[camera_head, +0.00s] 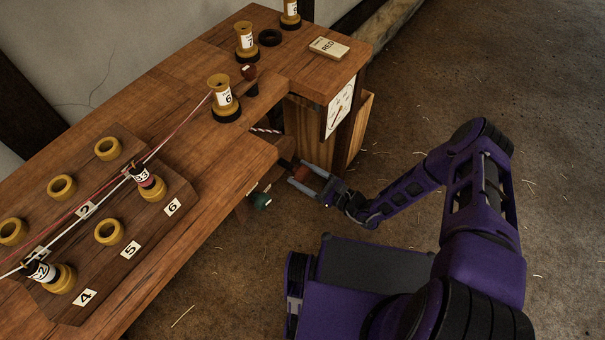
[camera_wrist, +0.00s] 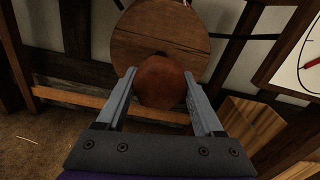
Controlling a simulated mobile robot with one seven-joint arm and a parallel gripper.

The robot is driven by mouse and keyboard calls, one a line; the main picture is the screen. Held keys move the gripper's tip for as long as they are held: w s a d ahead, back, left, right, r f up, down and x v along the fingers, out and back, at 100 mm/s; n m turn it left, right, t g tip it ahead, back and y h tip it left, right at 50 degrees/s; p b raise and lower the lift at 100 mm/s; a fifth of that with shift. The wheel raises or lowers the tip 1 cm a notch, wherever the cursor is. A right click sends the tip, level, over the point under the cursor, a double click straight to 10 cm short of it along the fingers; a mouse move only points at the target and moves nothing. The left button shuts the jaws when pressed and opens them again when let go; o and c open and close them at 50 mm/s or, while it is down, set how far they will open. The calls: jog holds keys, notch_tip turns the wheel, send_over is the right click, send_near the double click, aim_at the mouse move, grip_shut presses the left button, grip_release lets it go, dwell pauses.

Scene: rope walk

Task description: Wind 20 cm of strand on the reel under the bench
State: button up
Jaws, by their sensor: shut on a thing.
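My gripper (camera_head: 309,184) reaches in at the bench's edge, low under the bench top. In the wrist view its two fingers (camera_wrist: 160,90) stand on either side of a round reddish-brown knob (camera_wrist: 160,82) and are shut on it. The knob sits in front of a round wooden disc (camera_wrist: 190,30), the face of the reel. In the head view the knob is a small reddish shape (camera_head: 301,174) between the fingers. A bit of red and white strand (camera_head: 266,130) shows beneath the bench top. The reel's drum and its wound strand are mostly hidden.
A dial (camera_head: 341,107) with a pointer is on the bench end, close to my gripper. A green knob (camera_head: 262,201) hangs under the bench edge. Floor at right is clear.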

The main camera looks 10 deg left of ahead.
jog(key=shift+m, duration=0.3)
jog(key=shift+f+m+b, duration=0.1)
jog(key=shift+m+b, duration=0.5)
jog(key=shift+m, duration=0.4)
jog(key=m+b, duration=0.1)
jog(key=m, duration=0.3)
jog(key=shift+s, duration=0.1)
jog(key=m+b, duration=0.1)
jog(key=m, duration=0.6)
jog(key=shift+m+b, duration=0.35)
jog(key=shift+m, duration=0.05)
jog(key=m, duration=0.3)
jog(key=shift+r+m, duration=0.2)
jog(key=shift+m, duration=0.1)
jog(key=m, duration=0.3)
jog(key=shift+s, duration=0.1)
jog(key=m, duration=0.7)
jog(key=shift+r, duration=0.1)
jog(key=shift+m, duration=0.4)
